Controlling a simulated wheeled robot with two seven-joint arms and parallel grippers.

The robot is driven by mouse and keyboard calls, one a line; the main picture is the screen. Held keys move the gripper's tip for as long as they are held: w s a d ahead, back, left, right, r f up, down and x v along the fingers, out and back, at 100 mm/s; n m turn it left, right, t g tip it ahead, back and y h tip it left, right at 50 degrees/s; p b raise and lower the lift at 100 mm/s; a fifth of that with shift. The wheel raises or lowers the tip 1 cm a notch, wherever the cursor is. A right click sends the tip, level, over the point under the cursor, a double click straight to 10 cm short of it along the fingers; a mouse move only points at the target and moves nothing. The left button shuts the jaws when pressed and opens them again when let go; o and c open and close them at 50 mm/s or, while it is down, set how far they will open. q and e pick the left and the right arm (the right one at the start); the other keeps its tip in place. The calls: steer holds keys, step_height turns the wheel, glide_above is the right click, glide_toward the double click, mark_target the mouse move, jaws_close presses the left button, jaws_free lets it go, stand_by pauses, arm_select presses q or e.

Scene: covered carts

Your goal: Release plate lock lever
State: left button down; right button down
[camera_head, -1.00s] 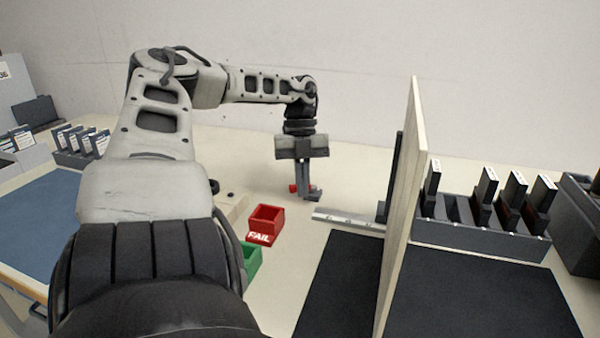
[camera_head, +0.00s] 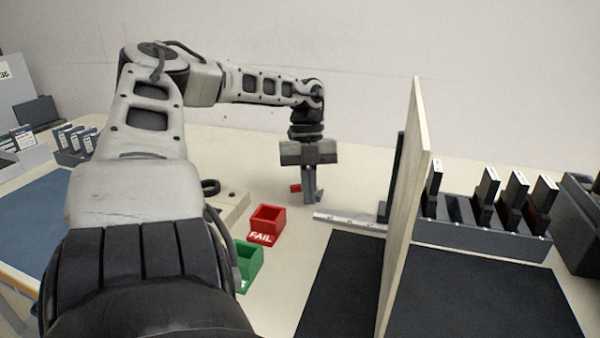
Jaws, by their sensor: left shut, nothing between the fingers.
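My left gripper (camera_head: 312,198) points down over the back of the table, in the middle of the view. Its fingers are shut with nothing between them. A small red piece (camera_head: 295,188), perhaps the lock lever's handle, shows just left of the fingers. I cannot tell whether they touch it. A pale metal strip (camera_head: 345,222) runs from near the fingertips to a dark upright plate (camera_head: 394,180) on the right. The mount of the red piece is hidden or too small to make out. My right gripper is not in view.
A red FAIL box (camera_head: 267,222) and a green box (camera_head: 249,262) stand in front of the gripper. A tall thin panel (camera_head: 408,200) divides the table on the right. Behind it is a rack (camera_head: 480,241) of dark modules. A beige block (camera_head: 231,212) sits by my forearm.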

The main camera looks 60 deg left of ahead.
arm_select(q)
steer(key=shift+s+d+r, duration=0.1)
steer(key=shift+d+r, duration=0.25)
steer(key=shift+d, duration=0.1)
steer(key=s+v, duration=0.1)
steer(key=v, duration=0.8)
steer(key=shift+w+a+r, duration=0.15)
steer(key=shift+w, duration=0.2)
